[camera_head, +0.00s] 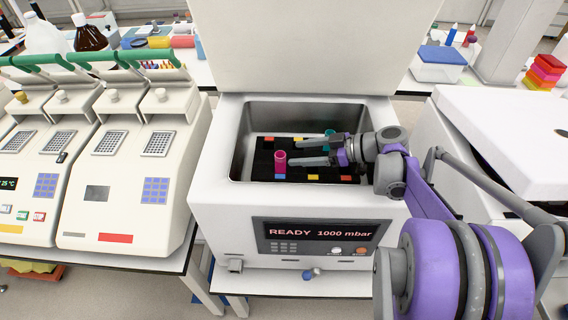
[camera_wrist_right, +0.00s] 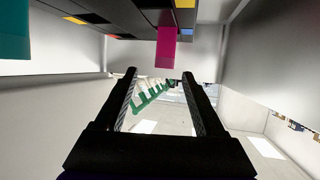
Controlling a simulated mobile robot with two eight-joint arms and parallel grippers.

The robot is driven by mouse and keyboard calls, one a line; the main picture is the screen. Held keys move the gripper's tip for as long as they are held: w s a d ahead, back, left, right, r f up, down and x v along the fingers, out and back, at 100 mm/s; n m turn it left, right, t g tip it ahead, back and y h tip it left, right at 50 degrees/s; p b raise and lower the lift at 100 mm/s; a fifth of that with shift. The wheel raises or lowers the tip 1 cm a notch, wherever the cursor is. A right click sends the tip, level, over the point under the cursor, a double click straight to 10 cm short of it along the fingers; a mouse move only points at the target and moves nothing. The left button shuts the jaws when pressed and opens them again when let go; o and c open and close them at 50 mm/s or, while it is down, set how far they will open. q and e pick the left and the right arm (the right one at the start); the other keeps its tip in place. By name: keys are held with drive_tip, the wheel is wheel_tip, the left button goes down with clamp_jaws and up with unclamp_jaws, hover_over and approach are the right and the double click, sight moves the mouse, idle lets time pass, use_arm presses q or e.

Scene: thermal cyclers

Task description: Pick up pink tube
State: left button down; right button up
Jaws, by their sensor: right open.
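The pink tube (camera_head: 280,163) stands upright in the black rack (camera_head: 262,172) inside the open chamber of the white machine. My right gripper (camera_head: 297,152) is open and empty, its fingers reaching in from the right, with the tips just right of the tube. The right wrist view appears upside down. There the pink tube (camera_wrist_right: 167,47) hangs from the rack (camera_wrist_right: 118,18) at the top, beyond the fingertips (camera_wrist_right: 160,78) and lined up between them sideways. I cannot tell whether a fingertip touches it. My left gripper is not in view.
A teal tube (camera_head: 329,133) stands in the rack behind my right gripper; it shows large in the wrist view (camera_wrist_right: 14,30). The chamber walls (camera_head: 240,140) surround the rack closely. The raised lid (camera_head: 290,50) stands behind. Thermal cyclers (camera_head: 120,190) are on the left.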

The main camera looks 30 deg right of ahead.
sight(280, 166)
drive_tip(key=x, duration=0.9)
drive_tip(key=shift+s+a, duration=0.1)
drive_tip(key=shift+a, duration=0.35)
drive_tip(key=shift+c, duration=0.3)
clamp_jaws()
